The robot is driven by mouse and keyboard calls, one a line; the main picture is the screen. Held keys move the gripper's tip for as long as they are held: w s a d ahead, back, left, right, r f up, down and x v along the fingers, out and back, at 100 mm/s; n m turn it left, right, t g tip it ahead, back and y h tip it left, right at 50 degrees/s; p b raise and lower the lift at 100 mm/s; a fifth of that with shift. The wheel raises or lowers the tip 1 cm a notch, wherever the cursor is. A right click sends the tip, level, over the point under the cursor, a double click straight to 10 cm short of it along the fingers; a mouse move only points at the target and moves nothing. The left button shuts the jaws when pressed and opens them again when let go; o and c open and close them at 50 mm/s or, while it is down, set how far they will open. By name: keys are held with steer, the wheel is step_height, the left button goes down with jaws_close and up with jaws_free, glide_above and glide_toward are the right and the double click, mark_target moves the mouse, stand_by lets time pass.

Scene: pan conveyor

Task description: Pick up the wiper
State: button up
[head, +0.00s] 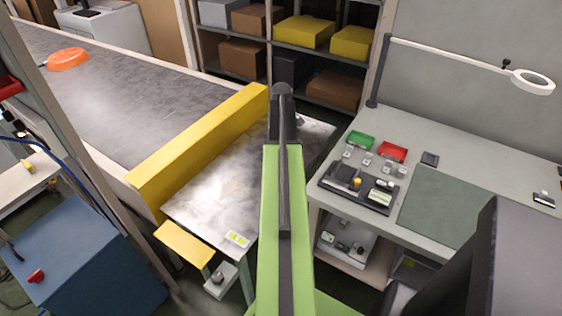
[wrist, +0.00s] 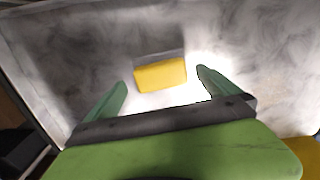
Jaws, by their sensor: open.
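The wiper (wrist: 160,73), a yellow block with a grey strip along its far edge, lies on the worn metal tabletop (wrist: 240,40) in the wrist view. My gripper (wrist: 161,80) is open, with one green finger to the left and one to the right of the wiper. Neither finger visibly touches it, and the height above it is hard to tell. In the head view my green arm reaches over the metal table (head: 210,190), and I cannot make out the wiper there.
A yellow guard (head: 200,145) stands along the table's left side, beside the conveyor (head: 120,105) with an orange pan (head: 68,59). A workbench (head: 440,140) with trays stands to the right.

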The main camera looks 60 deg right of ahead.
step_height(320, 180, down, 4)
steer(key=shift+a+r+b, duration=0.1)
steer(key=shift+r+b, duration=0.15)
steer(key=shift+b, duration=0.85)
steer(key=shift+r, duration=0.15)
steer(key=c, duration=1.3)
steer(key=shift+c, duration=0.2)
steer(key=shift+r+p, duration=0.55)
steer(key=shift+p, duration=0.2)
step_height(320, 180, up, 4)
steer(key=p, duration=0.3)
steer(key=shift+p, duration=0.4)
steer(key=s+a+r+p, duration=0.6)
steer(key=s+a, duration=0.1)
steer(key=s, duration=0.2)
steer(key=shift+s, duration=0.25)
